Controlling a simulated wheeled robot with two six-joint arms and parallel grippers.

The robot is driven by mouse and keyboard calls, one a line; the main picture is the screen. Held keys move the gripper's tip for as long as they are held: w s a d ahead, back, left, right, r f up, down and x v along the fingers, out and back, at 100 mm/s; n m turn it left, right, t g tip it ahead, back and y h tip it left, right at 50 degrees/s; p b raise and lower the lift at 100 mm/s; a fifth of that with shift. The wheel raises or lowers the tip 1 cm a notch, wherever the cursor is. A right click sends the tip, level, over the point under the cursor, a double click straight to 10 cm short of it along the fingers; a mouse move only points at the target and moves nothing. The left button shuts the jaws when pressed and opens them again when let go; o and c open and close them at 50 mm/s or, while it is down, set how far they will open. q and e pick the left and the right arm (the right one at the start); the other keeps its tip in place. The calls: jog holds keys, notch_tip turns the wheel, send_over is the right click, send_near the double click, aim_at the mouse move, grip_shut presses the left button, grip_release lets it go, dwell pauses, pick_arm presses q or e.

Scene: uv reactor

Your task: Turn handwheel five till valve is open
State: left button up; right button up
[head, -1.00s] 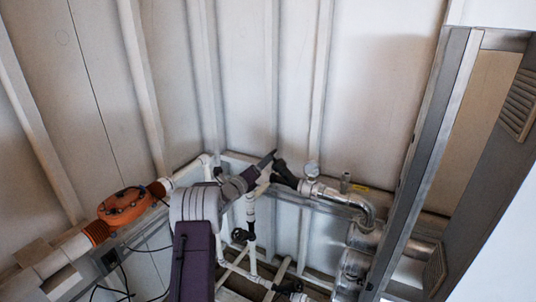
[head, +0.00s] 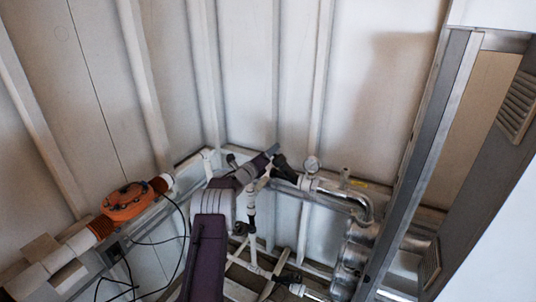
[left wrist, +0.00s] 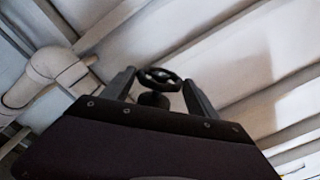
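A small black handwheel (left wrist: 158,74) with spokes shows in the left wrist view, on a dark stem. My left gripper (left wrist: 159,80) is open, with one finger on each side of the wheel. In the head view my left gripper (head: 272,154) is up at the white pipework, beside a black valve fitting (head: 285,170). The handwheel cannot be made out there behind the gripper, and no number is readable. My right gripper is not in view.
An orange flanged unit (head: 127,202) sits on the left pipe, with loose black cables (head: 157,243) below. A pressure gauge (head: 312,164) and silver piping (head: 352,197) are at the right. A grey metal frame post (head: 417,165) stands further right. Ribbed walls close the corner behind.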

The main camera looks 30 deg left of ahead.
pick_arm(q)
jog(key=shift+w+d+r+n+g+y+b, duration=0.1)
jog(key=shift+d+n+g+y+b, duration=0.1)
jog(key=shift+n+g+y+b, duration=0.65)
jog(key=shift+d+r+n+g+y+b, duration=0.1)
jog(key=shift+d+n+g+y+b, duration=0.15)
jog(key=shift+g+y+b, duration=0.65)
jog(key=shift+r+n+y+b, duration=0.1)
jog(key=shift+n+y+b, duration=0.25)
jog(key=shift+b, duration=0.6)
jog(key=shift+w+d+r+g+y, duration=0.1)
jog(key=shift+r+g+y, duration=0.15)
jog(key=shift+g, duration=0.2)
jog(key=shift+r+n+g+y, duration=0.15)
jog(key=shift+n+g+y, duration=0.2)
jog(key=shift+n+g, duration=0.1)
jog(key=g+p, duration=0.1)
jog(key=p, duration=0.3)
jog(key=n+g+y+p, duration=0.1)
jog(key=p, duration=0.4)
jog(key=shift+w+d+r+g+y, duration=0.15)
jog(key=shift+r+g+y, duration=0.15)
jog(key=shift+r+g, duration=0.05)
jog(key=shift+f+n+p, duration=0.25)
jog(key=shift+n+p, duration=0.05)
jog(key=shift+p, duration=0.55)
jog(key=shift+g, duration=0.3)
jog(key=shift+f, duration=0.15)
jog(key=o, duration=1)
